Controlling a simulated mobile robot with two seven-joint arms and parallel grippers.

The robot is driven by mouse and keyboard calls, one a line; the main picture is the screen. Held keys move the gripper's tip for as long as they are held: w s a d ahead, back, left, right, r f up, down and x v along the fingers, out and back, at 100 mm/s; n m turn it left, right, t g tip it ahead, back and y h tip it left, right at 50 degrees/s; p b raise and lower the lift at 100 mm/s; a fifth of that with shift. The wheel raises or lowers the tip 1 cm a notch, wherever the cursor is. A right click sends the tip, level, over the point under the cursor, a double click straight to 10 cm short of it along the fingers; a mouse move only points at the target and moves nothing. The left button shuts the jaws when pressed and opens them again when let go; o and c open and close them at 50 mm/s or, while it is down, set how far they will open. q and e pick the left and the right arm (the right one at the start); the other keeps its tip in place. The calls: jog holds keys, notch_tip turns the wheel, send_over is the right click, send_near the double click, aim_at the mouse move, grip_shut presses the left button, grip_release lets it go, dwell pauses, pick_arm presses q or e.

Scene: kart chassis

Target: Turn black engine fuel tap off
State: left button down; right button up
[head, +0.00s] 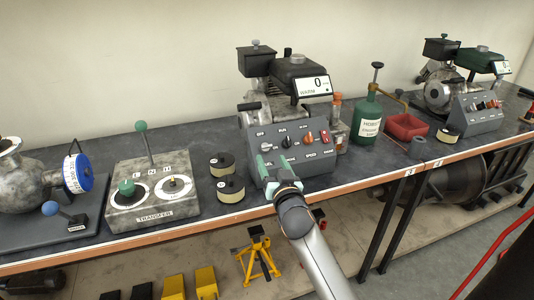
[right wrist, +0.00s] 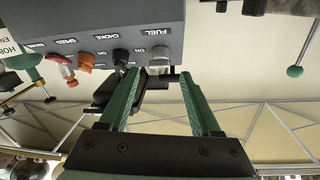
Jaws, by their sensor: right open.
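The black engine (head: 299,72) stands on the bench behind a grey control panel (head: 318,155). In the right wrist view the panel (right wrist: 60,30) appears upside down, with a FUEL label. The fuel tap (right wrist: 160,54) sits beside that label, with a grey body; its lever is hard to make out. My right gripper (head: 272,166) is at the panel's lower left front. In the right wrist view its open green fingers (right wrist: 163,75) lie to either side of the tap. Contact cannot be told. My left gripper is not in view.
A black choke knob (right wrist: 120,57) is next to the tap; orange (right wrist: 84,62) and red knobs are farther along. A green can (head: 367,118) stands right of the panel. Black-and-cream cylinders (head: 231,189) and the transfer box (head: 152,190) stand left. Another engine is at far right.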

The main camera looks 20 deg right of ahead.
aim_at(266, 148)
jog(key=shift+w+d+b, duration=0.2)
jog(key=shift+w+b, duration=0.25)
jog(key=shift+w, duration=2.4)
grip_shut()
